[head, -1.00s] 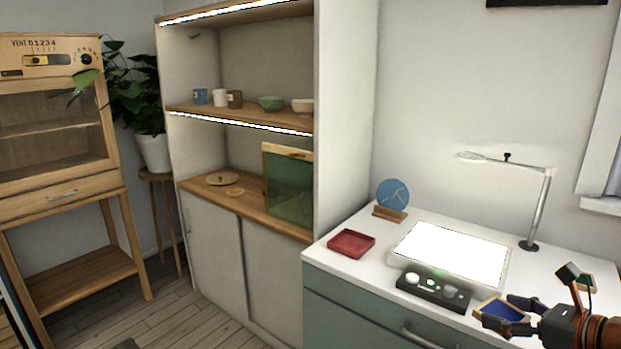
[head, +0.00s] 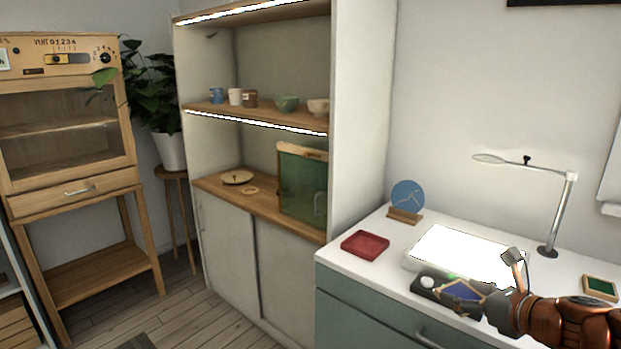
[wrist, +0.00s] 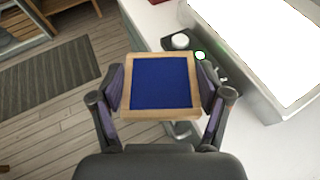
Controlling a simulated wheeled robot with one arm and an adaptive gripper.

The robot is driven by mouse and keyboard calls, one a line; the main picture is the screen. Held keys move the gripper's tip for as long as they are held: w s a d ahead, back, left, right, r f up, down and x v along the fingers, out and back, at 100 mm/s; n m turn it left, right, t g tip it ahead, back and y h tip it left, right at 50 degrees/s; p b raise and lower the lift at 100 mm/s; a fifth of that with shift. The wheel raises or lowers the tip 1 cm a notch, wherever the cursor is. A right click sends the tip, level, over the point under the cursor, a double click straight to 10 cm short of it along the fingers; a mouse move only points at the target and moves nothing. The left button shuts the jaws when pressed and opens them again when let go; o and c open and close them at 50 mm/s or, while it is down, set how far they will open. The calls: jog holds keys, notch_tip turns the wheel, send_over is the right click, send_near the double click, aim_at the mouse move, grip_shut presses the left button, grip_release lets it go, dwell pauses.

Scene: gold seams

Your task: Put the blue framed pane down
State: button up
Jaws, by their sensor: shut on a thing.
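The blue framed pane (wrist: 161,84) is a blue square in a light wooden frame. My gripper (wrist: 161,90) is shut on it, with one finger at each side of the frame in the wrist view. In the head view the pane (head: 462,291) shows partly behind my gripper (head: 480,297), in front of the bright light panel. In the wrist view the pane is above the counter's front edge, with the floor visible beyond it. It hides part of the black control box (wrist: 180,42).
The lit white panel (head: 462,247) lies on the white counter. A red tray (head: 365,245), a blue disc on a wooden stand (head: 406,198), a lamp (head: 560,215) and a green framed pane (head: 600,287) stand around it. Bare counter shows between the tray and panel.

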jog(key=w+a+f+m+h, duration=0.1)
jog(key=w+a, duration=1.1)
jog(key=w, duration=0.3)
jog(key=shift+f+t, duration=0.2)
jog(key=shift+t, duration=0.1)
jog(key=shift+a+f, duration=0.1)
jog(key=shift+f, duration=0.05)
notch_tip(320, 180, up, 17)
jog(key=m+h+p, duration=0.7)
jog(key=h+p, duration=0.1)
jog(key=p, duration=0.9)
